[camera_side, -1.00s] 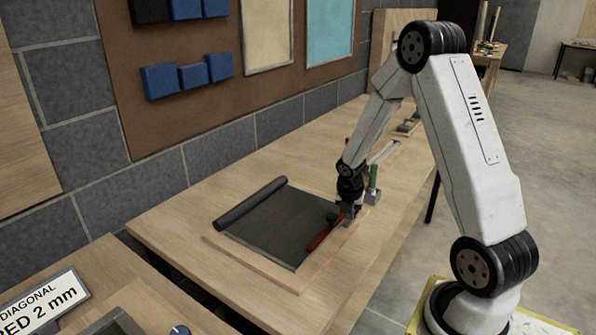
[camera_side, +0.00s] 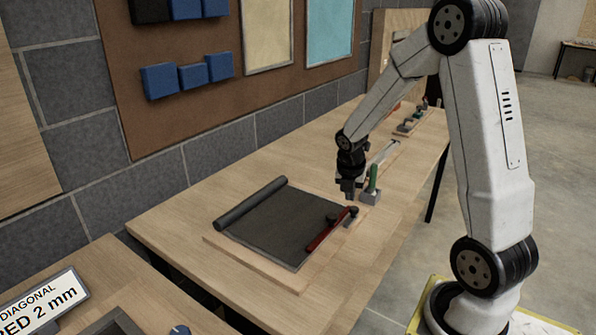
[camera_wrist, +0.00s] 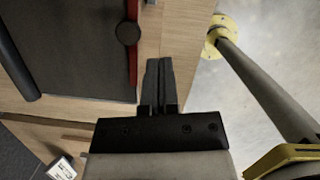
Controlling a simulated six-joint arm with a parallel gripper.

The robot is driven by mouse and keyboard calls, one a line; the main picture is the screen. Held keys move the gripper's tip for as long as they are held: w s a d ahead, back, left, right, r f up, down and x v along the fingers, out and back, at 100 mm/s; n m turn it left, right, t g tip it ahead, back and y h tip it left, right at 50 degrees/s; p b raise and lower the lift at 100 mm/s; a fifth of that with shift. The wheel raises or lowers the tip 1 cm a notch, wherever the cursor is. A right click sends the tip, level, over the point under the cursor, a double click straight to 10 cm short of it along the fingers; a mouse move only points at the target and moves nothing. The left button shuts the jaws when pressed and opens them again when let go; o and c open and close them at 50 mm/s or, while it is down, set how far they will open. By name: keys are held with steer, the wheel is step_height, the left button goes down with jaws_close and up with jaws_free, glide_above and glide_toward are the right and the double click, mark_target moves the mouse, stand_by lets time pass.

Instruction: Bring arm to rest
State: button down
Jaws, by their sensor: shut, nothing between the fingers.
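My gripper (camera_side: 349,190) is shut and empty, held above the table near the right corner of a dark mat. In the wrist view my gripper (camera_wrist: 159,66) shows its two fingers together, with nothing between them. My white arm reaches down to it from the right.
The dark mat (camera_side: 270,225), partly rolled at its left edge, lies on a wooden board on the table (camera_side: 180,230). A red bar (camera_side: 325,235) with a dark knob lies along its right edge. A green-handled tool (camera_side: 373,178) stands in a grey block close to my gripper. Small items (camera_side: 408,122) lie farther back.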

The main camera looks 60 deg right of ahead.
steer(key=s+a+m+t+y, duration=0.1)
steer(key=s+a+m, duration=0.1)
steer(key=a+m, duration=0.8)
steer(key=s+a+m+t+y, duration=0.1)
steer(key=s+a+m, duration=0.1)
steer(key=a+m, duration=0.8)
steer(key=shift+s+a+r+m+y, duration=0.3)
steer(key=shift+s+a+y, duration=0.1)
steer(key=shift+a, duration=0.85)
steer(key=shift+w, duration=0.1)
